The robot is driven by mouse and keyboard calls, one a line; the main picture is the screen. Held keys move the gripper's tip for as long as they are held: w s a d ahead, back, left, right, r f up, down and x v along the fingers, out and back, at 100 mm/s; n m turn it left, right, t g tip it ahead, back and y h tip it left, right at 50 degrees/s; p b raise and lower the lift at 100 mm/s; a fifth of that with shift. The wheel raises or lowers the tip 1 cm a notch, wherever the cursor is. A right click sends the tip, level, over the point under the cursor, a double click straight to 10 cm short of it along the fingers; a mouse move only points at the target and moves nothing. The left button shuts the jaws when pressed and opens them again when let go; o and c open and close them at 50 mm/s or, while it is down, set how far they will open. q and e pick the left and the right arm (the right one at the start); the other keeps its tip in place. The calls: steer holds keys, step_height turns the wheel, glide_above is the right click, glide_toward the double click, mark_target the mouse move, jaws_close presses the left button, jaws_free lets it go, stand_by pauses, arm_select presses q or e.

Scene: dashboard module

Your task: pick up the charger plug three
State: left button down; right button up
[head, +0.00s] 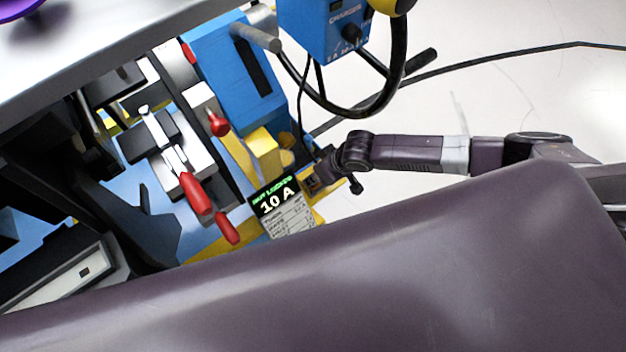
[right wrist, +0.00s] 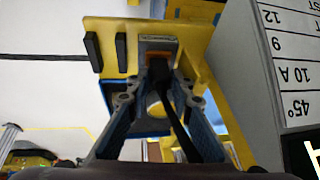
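A dark plug with an orange band (right wrist: 159,72) sits against a grey socket piece on a yellow panel (right wrist: 112,32) in the right wrist view. A dark cable runs from it down between my fingers. No number is readable on it. My right gripper (right wrist: 157,88) is open, with one finger on each side of the plug; a gap seems to show on both sides. In the head view my right gripper (head: 318,180) is at the module's right edge, beside the "10 A" label block, and the plug cannot be made out. My left gripper is not in view.
The 10 A label block (head: 281,208) stands close to my right gripper; its side also fills the right wrist view's right edge (right wrist: 262,95). Red-handled clamps (head: 195,192) lie to the left. A blue charger box (head: 318,32) with a thick black cable (head: 345,110) is above.

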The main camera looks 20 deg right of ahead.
jaws_close()
